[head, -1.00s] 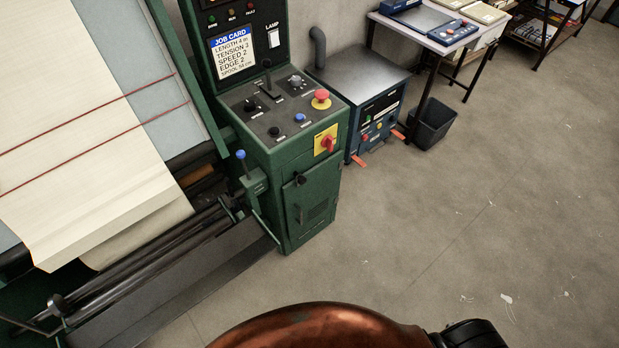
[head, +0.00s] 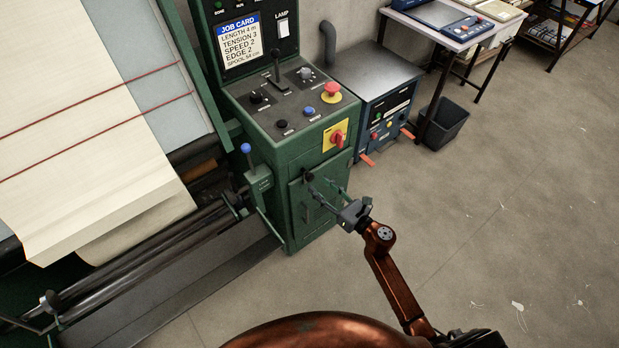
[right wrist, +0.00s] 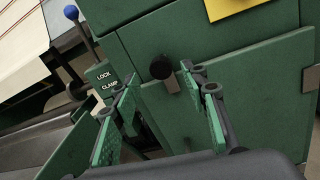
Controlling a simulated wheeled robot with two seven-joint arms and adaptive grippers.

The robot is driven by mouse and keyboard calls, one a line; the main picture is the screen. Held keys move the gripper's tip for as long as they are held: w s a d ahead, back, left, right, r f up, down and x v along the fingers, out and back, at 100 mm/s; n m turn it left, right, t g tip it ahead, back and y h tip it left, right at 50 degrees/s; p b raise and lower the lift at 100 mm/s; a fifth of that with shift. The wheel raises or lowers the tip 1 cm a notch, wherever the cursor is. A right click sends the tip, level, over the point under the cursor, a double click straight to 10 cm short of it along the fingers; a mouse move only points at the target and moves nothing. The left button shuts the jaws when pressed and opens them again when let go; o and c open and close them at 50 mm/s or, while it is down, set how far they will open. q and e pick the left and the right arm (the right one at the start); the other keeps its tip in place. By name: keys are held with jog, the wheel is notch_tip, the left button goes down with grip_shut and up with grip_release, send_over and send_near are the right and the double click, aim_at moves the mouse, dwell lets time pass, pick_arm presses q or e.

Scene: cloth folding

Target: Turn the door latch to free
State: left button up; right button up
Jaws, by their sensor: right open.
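The door latch is a black round knob (head: 308,175) at the upper left of the green cabinet's door (head: 318,215). In the right wrist view the latch knob (right wrist: 161,67) sits ahead, between my fingers in the picture, with a small grey plate beside it. My right gripper (head: 321,190) is open in front of the door, its fingertips close to the knob. In the right wrist view the open right gripper (right wrist: 158,90) shows green-padded fingers with nothing between them. I cannot tell whether a finger touches the knob. My left gripper is not in view.
A red rotary switch (head: 338,138) on a yellow plate is above the door. A blue-tipped lever (head: 246,149) stands left of it by rollers. A blue machine (head: 375,110) and dark bin (head: 441,125) are to the right. The floor at right is clear.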

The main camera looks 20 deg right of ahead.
aim_at(311, 179)
jog(key=x, duration=0.6)
jog(key=shift+f, duration=0.1)
grip_shut()
dwell(0.4)
